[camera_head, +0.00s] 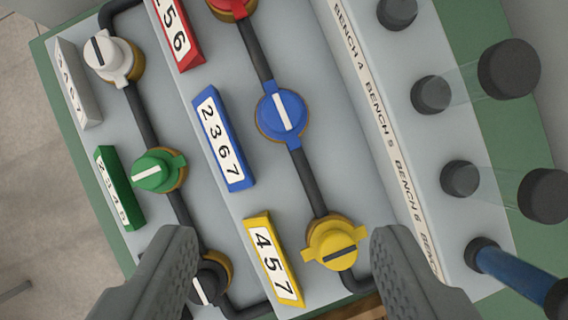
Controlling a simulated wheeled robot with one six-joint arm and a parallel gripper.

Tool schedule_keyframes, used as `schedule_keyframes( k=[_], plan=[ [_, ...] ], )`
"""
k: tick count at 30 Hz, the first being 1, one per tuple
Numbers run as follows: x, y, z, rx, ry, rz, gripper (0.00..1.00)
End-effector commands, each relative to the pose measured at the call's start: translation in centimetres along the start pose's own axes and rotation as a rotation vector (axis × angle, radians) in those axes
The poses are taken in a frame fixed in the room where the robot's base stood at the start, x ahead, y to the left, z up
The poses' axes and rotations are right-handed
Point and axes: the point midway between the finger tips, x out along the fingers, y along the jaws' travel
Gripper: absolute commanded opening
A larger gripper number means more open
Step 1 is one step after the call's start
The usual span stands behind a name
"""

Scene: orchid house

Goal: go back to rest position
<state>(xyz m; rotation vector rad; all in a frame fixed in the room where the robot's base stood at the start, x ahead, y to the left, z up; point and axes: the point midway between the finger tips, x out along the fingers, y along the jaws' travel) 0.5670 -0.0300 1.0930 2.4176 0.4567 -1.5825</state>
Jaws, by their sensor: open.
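My gripper (282,275) shows at the bottom of the view, its two grey fingers wide apart with nothing held between them. Beyond the fingers lies a panel (205,215) with coloured valve knobs. A yellow knob (336,242) shows beside the right finger, and a black knob (209,282) is partly hidden behind the left finger. A yellow number plate (273,258) reading 4 5 7 lies between the fingers in the picture. I cannot tell the exact distance from the fingers to the panel.
A blue knob (283,115), a green knob (158,171), a white knob (112,58) and a red knob (232,8) sit along dark pipes. A labelled strip (384,130) runs beside several dark round pegs (431,95). A blue rod (515,272) sticks out at lower right. Floor (30,180) shows at left.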

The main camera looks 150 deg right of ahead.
Motion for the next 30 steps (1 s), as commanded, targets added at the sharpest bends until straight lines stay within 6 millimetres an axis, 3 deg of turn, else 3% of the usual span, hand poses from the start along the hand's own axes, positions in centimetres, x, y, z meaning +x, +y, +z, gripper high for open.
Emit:
schedule_keyframes(
  k=[14,30],
  plan=[
    [-3.7,-3.7,4.8,0.121,0.394,0.226,0.57],
    [-8.3,-8.6,12.4,0.222,0.953,0.329,0.57]
  ],
)
